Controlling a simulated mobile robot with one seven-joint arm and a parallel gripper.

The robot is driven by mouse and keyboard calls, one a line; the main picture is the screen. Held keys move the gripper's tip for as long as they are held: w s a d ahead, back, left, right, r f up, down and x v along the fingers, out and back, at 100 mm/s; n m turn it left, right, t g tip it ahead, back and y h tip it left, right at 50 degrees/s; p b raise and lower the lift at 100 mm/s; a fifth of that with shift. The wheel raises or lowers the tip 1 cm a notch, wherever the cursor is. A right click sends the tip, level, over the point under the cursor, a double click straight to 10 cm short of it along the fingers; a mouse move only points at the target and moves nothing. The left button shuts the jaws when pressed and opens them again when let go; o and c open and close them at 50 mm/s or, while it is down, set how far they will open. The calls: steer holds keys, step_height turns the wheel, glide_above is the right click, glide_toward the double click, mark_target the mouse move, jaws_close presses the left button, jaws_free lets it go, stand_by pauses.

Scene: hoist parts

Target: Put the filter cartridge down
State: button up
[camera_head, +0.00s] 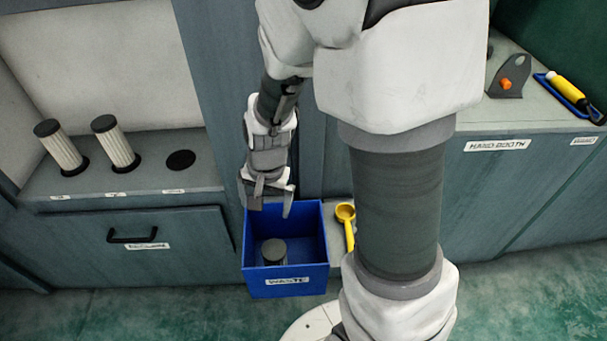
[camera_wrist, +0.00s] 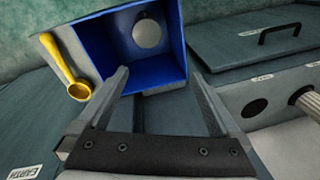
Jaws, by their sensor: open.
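A filter cartridge (camera_head: 274,252) with a dark round cap stands inside the blue waste bin (camera_head: 285,283), towards its front left. In the wrist view its round end (camera_wrist: 147,33) shows inside the blue bin (camera_wrist: 150,77). Two white pleated filter cartridges, the left one (camera_head: 62,147) and the right one (camera_head: 116,143), stand tilted on the shelf at the left. My gripper (camera_head: 270,204) is open and empty above the back of the bin. In the wrist view its two fingers (camera_wrist: 158,95) are spread apart with nothing between them.
An empty dark round socket (camera_head: 181,160) is right of the shelf cartridges. A drawer with a black handle (camera_head: 133,236) is below. A yellow scoop-like tool (camera_head: 346,217) lies right of the bin. The right counter holds a grey bracket (camera_head: 508,77) and a yellow tool (camera_head: 567,90).

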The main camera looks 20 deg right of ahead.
steer(key=s+d+r+n+t, duration=0.2)
steer(key=s+r, duration=0.4)
steer(key=r, duration=0.4)
steer(key=s+d+r+n+t, duration=0.2)
steer(key=s+r+n, duration=0.3)
steer(key=r, duration=0.5)
steer(key=shift+s+r+h, duration=0.4)
steer(key=shift+s, duration=0.6)
steer(key=shift+r, duration=0.1)
step_height(320, 180, up, 18)
steer(key=p, duration=1.8)
steer(key=shift+r+p, duration=0.25)
steer(key=shift+p, duration=0.1)
